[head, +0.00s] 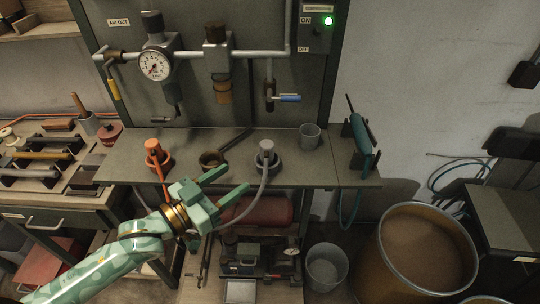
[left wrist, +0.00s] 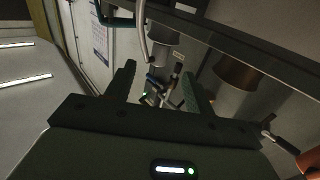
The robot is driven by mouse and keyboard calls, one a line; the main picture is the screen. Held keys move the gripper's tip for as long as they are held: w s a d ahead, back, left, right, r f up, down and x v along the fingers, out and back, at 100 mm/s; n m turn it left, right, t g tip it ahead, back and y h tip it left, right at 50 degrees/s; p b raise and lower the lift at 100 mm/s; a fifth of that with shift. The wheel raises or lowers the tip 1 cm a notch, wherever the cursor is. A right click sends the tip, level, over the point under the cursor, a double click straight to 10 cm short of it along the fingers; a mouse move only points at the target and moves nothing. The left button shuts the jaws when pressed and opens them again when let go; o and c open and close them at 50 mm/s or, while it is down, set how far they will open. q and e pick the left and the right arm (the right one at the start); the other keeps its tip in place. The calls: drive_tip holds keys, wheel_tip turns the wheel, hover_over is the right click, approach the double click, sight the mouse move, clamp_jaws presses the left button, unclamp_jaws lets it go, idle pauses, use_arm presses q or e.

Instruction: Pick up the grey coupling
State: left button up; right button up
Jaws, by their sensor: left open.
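The grey coupling (head: 266,147) stands upright in a dark round holder on the workbench, with a grey hose hanging from it over the front edge. My left gripper (head: 229,183) is open and empty, in front of the bench edge, to the left of and nearer than the grey coupling. Its two fingers point to the right. In the left wrist view the open fingers (left wrist: 158,85) show with nothing gripped between them. I cannot clearly pick out the coupling in that dim view. My right gripper is not in view.
An orange coupling (head: 153,149) with an orange hose stands at the left of the bench (head: 120,168). An empty dark holder (head: 212,160) sits between the couplings. A grey cup (head: 310,135) stands right of the grey coupling. The gauge panel (head: 190,95) rises behind. A large drum (head: 425,245) stands right.

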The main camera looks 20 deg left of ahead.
sight(262, 156)
use_arm(q)
drive_tip(key=x, duration=0.6)
drive_tip(key=shift+w+b, duration=0.2)
drive_tip(key=shift+b, duration=0.2)
drive_tip(key=b+x, duration=0.1)
drive_tip(key=x, duration=0.4)
drive_tip(key=shift+w, duration=0.25)
drive_tip(key=shift+r, duration=0.1)
drive_tip(key=shift+s, duration=0.1)
drive_tip(key=c, duration=1.1)
drive_tip(key=shift+r, duration=0.1)
